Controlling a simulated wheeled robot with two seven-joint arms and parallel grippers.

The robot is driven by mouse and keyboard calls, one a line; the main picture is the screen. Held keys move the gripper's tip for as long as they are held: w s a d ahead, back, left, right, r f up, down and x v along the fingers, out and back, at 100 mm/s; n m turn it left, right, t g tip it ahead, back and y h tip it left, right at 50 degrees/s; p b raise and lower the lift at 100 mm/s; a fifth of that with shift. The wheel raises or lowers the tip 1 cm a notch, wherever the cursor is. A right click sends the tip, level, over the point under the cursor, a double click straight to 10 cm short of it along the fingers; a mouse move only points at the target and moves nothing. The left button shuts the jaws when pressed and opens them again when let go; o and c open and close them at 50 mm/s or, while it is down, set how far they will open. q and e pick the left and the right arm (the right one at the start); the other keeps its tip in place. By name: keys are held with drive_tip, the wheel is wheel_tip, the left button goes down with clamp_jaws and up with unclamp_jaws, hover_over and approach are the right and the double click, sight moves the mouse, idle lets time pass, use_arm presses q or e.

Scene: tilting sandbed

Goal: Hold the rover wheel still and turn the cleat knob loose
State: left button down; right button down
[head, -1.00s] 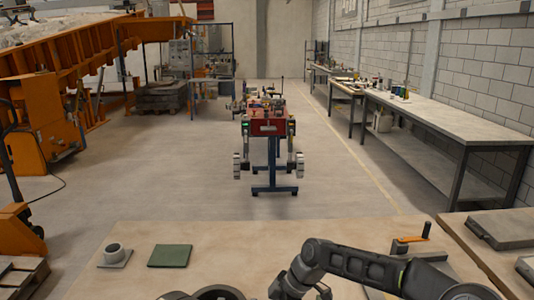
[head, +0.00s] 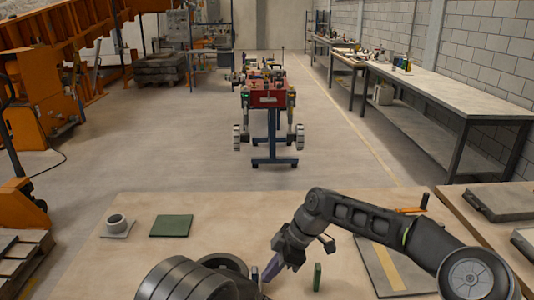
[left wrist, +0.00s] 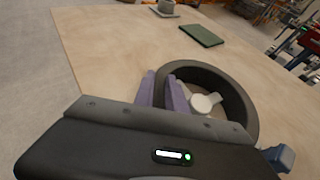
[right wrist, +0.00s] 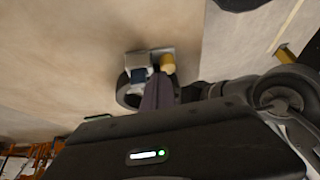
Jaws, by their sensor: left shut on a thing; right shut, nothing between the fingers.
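The rover wheel (left wrist: 244,93) is a dark ring lying on the table, with a pale hub piece (left wrist: 203,103) inside it. My left gripper (left wrist: 163,88) is shut on the wheel's rim with purple fingers. In the head view the wheel (head: 226,264) is partly hidden by my left arm. My right gripper (head: 266,272) is shut and empty, pointing down beside the wheel's right side.
A green pad (head: 171,225) and a grey cup on a plate (head: 117,226) lie at the table's back left. A small green upright piece (head: 317,276) stands right of my right gripper. A board with an orange handle (head: 410,209) lies at the right. The table (head: 240,220) is clear between.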

drive_tip(key=shift+r, duration=0.5)
drive_tip(key=shift+n+h, duration=0.5)
drive_tip(key=shift+n, duration=0.1)
drive_tip(key=a, duration=0.1)
drive_tip(key=s+a+r, duration=0.1)
drive_tip(key=a, duration=0.1)
drive_tip(key=shift+s+a+r, duration=0.3)
drive_tip(key=shift+r, duration=0.1)
drive_tip(key=shift+s+a+r+h, duration=0.1)
drive_tip(key=shift+s+r+h, duration=0.05)
drive_tip(key=shift+s+h, duration=0.25)
drive_tip(key=d, duration=0.2)
drive_tip(key=f+m+h, duration=0.1)
drive_tip(key=shift+s+d, duration=0.25)
drive_tip(key=shift+d, duration=0.15)
